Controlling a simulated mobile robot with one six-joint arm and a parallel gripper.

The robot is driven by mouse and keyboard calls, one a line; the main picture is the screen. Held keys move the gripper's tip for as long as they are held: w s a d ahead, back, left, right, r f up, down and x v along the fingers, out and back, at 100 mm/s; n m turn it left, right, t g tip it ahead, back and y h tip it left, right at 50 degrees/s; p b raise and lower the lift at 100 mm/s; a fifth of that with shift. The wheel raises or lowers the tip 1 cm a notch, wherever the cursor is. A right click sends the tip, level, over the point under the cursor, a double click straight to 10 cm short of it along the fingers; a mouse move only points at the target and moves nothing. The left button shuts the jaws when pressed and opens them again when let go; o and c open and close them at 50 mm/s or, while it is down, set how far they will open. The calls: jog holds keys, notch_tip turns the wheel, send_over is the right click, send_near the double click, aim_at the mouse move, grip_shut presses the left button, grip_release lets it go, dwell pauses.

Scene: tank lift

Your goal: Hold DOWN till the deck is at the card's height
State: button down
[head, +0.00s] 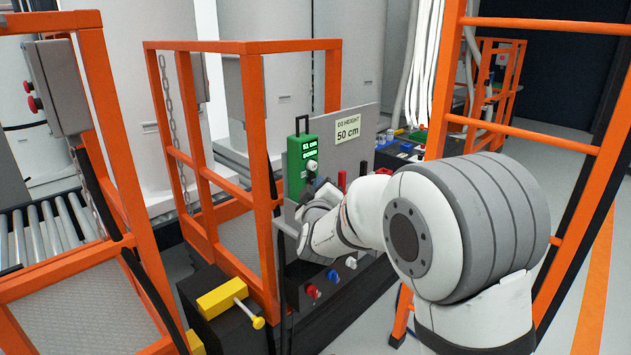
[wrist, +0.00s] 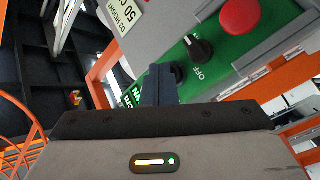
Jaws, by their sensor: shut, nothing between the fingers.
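The green control box (head: 302,160) stands at the edge of the orange-railed lift; its small display seems to read 51 cm. The card (head: 347,130) beside it reads "D3 HEIGHT 50 cm". In the wrist view the green panel (wrist: 215,60) has a black knob (wrist: 198,48) near "OFF" and a red button (wrist: 240,16). My gripper (wrist: 160,82) is shut and empty, its tip at a dark round button (wrist: 178,72) near the partly hidden DOWN lettering. Contact or pressing cannot be told. In the head view my gripper (head: 314,188) is at the box's lower part.
A grey chequered deck (head: 240,236) lies inside the orange rails (head: 258,130). Coloured knobs (head: 332,276) sit on the panel below my wrist. An orange ladder frame (head: 545,125) stands close on the right. Rollers (head: 45,232) lie at left.

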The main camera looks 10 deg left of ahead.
jog(key=shift+d, duration=0.1)
jog(key=shift+s+d+b, duration=0.45)
jog(key=shift+s+d, duration=0.05)
jog(key=shift+d, duration=0.05)
jog(key=s+d+b, duration=0.1)
jog(key=d, duration=0.1)
jog(key=s+d+b, duration=0.1)
jog(key=s+d, duration=0.1)
dwell(0.6)
dwell(0.8)
